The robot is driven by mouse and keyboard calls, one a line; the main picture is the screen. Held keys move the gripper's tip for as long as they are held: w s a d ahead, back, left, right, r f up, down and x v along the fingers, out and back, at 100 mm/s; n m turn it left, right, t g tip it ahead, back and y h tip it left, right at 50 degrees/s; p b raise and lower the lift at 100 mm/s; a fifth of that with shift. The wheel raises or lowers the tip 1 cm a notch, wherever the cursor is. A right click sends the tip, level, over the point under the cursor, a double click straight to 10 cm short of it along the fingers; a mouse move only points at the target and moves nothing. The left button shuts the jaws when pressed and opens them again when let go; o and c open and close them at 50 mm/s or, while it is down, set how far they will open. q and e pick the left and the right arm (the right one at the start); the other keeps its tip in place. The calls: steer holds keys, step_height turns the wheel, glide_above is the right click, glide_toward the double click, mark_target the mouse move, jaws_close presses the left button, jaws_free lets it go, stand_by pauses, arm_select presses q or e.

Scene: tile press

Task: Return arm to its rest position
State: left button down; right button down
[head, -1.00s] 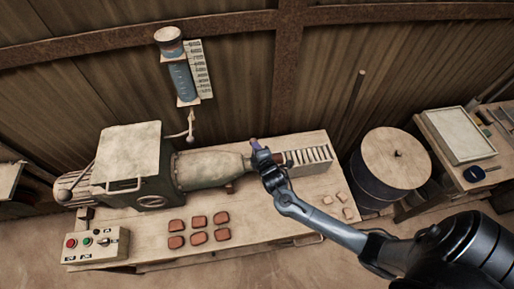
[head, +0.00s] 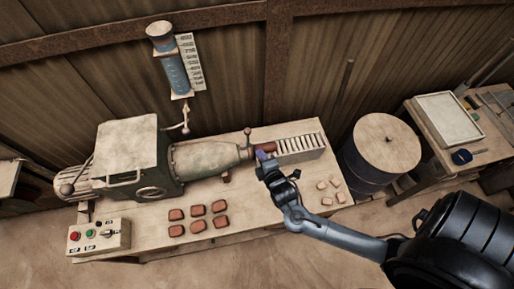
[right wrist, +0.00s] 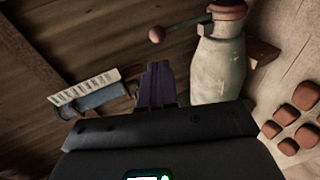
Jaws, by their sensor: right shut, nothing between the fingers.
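My right gripper (head: 266,158) is over the workbench (head: 240,200), beside the mouth end of the tile press (head: 205,157). It is shut and empty. In the right wrist view its purple fingers (right wrist: 157,85) are together, with the press's pale barrel (right wrist: 217,70) just to their right. A reddish-brown piece (head: 264,148) shows at the barrel's mouth, partly behind the gripper. The slotted rack (head: 300,148) lies right of the mouth. My left gripper is not in view.
Several red-brown tiles (head: 198,210) lie in front of the press, and several pale pieces (head: 328,190) lie at the bench's right. A control box (head: 98,237) is at the left. A lidded drum (head: 388,142) and side table (head: 470,130) stand at right. A blue cylinder (head: 173,72) hangs above.

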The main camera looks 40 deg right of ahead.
steer(key=s+a+r+m+g+y+p, duration=0.2)
steer(key=s+a+r+m+g, duration=0.2)
steer(key=s, duration=0.4)
steer(key=s+a+r+m+g+y+p, duration=0.2)
steer(key=s+a+r+m+g, duration=0.3)
steer(key=s, duration=0.4)
steer(key=shift+s+r+m+y, duration=0.2)
steer(key=shift+r+m+y, duration=0.5)
